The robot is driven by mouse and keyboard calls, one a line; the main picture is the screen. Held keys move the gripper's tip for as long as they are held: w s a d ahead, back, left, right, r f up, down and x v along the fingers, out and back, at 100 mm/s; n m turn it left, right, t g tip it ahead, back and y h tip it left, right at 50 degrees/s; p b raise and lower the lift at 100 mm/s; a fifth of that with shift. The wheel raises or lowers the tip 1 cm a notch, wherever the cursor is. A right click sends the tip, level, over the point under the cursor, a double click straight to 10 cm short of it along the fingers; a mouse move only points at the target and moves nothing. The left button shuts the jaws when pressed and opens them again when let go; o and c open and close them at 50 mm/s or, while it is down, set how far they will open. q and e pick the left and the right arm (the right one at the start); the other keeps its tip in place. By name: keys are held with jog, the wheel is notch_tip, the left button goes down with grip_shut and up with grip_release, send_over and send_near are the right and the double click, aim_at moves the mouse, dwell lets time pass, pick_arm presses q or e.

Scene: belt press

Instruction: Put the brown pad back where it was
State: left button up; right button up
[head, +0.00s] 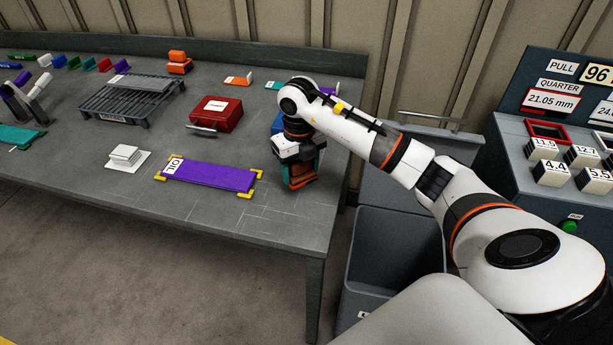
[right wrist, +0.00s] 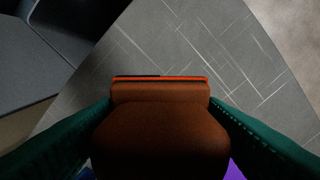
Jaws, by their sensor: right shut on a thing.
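My right gripper (head: 299,174) is at the right end of the table, beside the purple strip. Its dark green fingers are shut on the brown pad (right wrist: 160,135), which fills the lower middle of the right wrist view. In that view a bright orange edge with a dark part shows along the pad's far side. In the head view the pad is largely hidden by the fingers, low over the tabletop. I cannot tell whether it touches the table. My left gripper is not in view.
A purple strip (head: 208,176) lies between yellow corner marks. A red case (head: 216,114), a white stack (head: 125,153), a dark rack (head: 115,103) and an orange block stack (head: 178,62) stand on the table (head: 140,205). A grey bin (head: 385,250) stands by the table's right end. The front tabletop is clear.

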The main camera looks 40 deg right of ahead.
aim_at(301, 194)
jog(key=shift+f, duration=0.9)
notch_tip(301, 194, down, 4)
jog(key=shift+r+p, duration=0.15)
jog(key=shift+p, duration=0.3)
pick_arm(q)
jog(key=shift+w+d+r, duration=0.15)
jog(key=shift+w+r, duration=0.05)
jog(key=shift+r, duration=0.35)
pick_arm(e)
jog(key=shift+f, duration=0.2)
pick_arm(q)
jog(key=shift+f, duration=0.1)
pick_arm(e)
jog(key=o, duration=1)
jog(key=shift+c, duration=0.2)
